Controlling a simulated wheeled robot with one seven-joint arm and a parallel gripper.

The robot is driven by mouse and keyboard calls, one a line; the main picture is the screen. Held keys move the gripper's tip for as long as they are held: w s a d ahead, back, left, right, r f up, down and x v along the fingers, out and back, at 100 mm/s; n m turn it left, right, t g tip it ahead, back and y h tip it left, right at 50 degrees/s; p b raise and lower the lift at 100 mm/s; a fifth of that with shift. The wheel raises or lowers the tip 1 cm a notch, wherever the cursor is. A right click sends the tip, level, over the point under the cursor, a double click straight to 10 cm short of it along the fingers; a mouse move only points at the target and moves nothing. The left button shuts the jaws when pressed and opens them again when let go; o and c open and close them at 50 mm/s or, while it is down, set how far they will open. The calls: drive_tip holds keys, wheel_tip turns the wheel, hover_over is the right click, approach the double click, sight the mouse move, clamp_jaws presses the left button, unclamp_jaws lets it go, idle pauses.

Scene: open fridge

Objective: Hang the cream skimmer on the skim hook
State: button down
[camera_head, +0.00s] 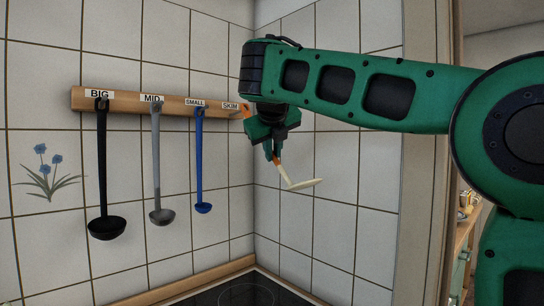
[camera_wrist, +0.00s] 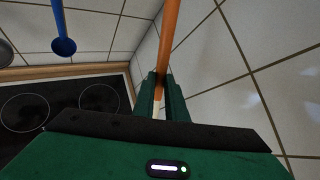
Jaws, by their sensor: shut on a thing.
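The cream skimmer (camera_head: 301,185) hangs below my gripper (camera_head: 273,152) in the head view, its flat pale head tilted to the right. My gripper is shut on its handle, which shows orange (camera_wrist: 170,35) between the fingers (camera_wrist: 160,92) in the wrist view. A bit of orange, seemingly the handle's upper end, shows left of my wrist beside the skim hook (camera_head: 234,115). The hook sits under the SKIM label (camera_head: 231,106) at the right end of the wooden rail (camera_head: 127,104) and looks empty. Whether the handle touches the hook cannot be told.
A black ladle (camera_head: 102,165), a grey ladle (camera_head: 156,160) and a blue ladle (camera_head: 199,160) hang left of the skim hook. The tiled wall corner is close behind my gripper. A dark hob (camera_head: 245,292) lies below.

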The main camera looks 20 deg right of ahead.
drive_tip(key=shift+w+a, duration=0.25)
drive_tip(key=shift+w, duration=0.25)
drive_tip(key=shift+w+a, duration=0.15)
drive_tip(key=shift+w, duration=0.25)
drive_tip(key=shift+r, duration=0.1)
drive_tip(key=shift+s+r, duration=0.1)
drive_tip(key=shift+r, duration=0.1)
idle(0.5)
drive_tip(key=shift+w+a+f, duration=0.2)
drive_tip(key=shift+w+a, duration=0.05)
drive_tip(key=shift+w, duration=0.05)
idle(0.4)
drive_tip(key=shift+w+a+f, duration=0.15)
drive_tip(key=shift+f, duration=0.2)
idle(1.1)
